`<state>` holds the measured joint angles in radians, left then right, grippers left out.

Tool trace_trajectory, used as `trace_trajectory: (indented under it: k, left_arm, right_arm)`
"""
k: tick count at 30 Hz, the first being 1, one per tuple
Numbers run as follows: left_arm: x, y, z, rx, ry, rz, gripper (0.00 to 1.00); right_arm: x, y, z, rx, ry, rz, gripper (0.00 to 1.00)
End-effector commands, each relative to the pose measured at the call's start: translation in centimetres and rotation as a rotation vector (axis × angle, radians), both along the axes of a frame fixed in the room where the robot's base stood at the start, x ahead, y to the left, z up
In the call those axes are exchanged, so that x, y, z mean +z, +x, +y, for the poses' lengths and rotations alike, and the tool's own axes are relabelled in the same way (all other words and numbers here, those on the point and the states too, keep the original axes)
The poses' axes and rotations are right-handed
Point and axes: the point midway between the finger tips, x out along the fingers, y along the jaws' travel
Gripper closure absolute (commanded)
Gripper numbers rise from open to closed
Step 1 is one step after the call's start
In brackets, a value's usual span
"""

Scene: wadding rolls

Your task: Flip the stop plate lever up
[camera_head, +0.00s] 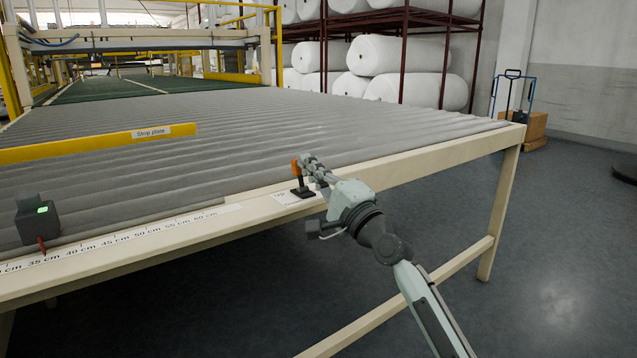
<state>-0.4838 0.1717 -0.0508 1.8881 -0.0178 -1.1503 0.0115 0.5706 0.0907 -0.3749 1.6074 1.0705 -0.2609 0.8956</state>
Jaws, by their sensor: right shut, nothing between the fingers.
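The stop plate lever (296,169) is a small orange handle on a black base, set on the beige front rail of the roller table. The handle stands roughly upright. My right gripper (308,160) is shut and empty, just to the right of the handle at its height. I cannot tell whether the fingers touch it. The yellow stop plate (95,144), labelled "Stop plate", lies across the rollers at the left. My left gripper is not in view.
A ruler scale (120,237) runs along the front rail. A dark box with a green light (38,218) sits on it at the left. White wadding rolls (400,55) fill a rack at the back. A blue hand truck (511,95) stands at the right.

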Motion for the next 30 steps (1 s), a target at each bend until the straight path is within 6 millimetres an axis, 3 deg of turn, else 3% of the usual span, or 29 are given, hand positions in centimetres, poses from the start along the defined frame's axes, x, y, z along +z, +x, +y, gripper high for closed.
trace_trajectory:
  k: [18, 30]
  left_arm:
    - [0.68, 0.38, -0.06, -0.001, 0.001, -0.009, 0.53]
    - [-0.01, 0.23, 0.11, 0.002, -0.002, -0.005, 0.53]
  right_arm:
    - [0.16, 0.36, 0.31, 0.000, 0.001, 0.001, 1.00]
    - [0.73, 0.28, 0.40, 0.000, 0.001, 0.001, 1.00]
